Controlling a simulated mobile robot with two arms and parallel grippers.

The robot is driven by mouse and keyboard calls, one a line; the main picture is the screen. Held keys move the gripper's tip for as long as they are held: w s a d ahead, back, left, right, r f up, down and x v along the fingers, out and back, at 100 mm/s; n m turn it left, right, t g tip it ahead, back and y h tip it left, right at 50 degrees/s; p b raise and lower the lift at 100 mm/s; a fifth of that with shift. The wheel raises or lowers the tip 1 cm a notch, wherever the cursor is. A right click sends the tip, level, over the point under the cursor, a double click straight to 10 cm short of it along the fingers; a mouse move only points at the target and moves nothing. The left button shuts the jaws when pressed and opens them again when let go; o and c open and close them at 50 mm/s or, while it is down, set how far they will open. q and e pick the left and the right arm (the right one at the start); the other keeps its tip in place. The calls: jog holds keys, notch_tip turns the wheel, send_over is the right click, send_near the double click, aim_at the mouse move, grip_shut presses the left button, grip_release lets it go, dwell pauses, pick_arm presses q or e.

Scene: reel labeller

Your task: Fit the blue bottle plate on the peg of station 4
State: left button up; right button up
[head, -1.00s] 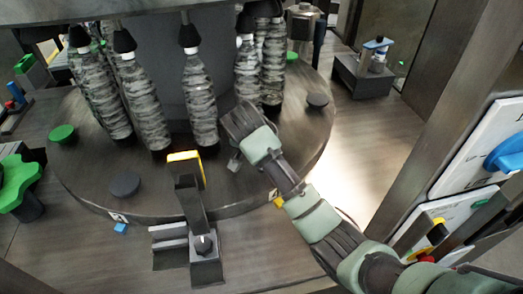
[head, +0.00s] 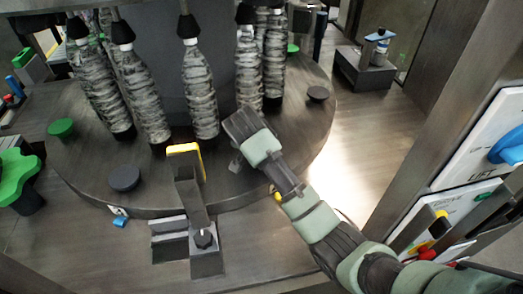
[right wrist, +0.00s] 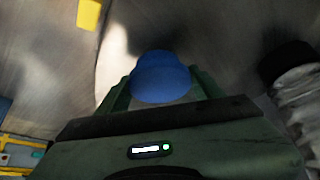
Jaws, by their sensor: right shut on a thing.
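The blue bottle plate (right wrist: 160,76) is a rounded blue piece held between the two green fingers of my right gripper (right wrist: 155,90) in the right wrist view. In the head view my right gripper (head: 235,163) is low over the front of the round dark turntable (head: 215,190), between the yellow-topped post and the hanging bottles. The plate is hidden there behind my wrist. I cannot tell which peg is under the plate, and no station number can be read. My left gripper is not in view.
Several grey-patterned bottles (head: 198,95) hang over the turntable just behind my gripper. A yellow-topped post (head: 187,180) stands close to its left. A dark disc (head: 124,178) and a green disc (head: 61,128) sit on the turntable's left. A control panel (head: 460,215) is at right.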

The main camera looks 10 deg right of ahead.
jog(key=shift+f, duration=0.35)
jog(key=o, duration=1.5)
jog(key=shift+c, duration=0.2)
jog(key=v, duration=0.7)
jog(key=shift+s+a+r+p, duration=0.2)
jog(key=shift+r+p, duration=0.1)
jog(key=shift+p, duration=0.1)
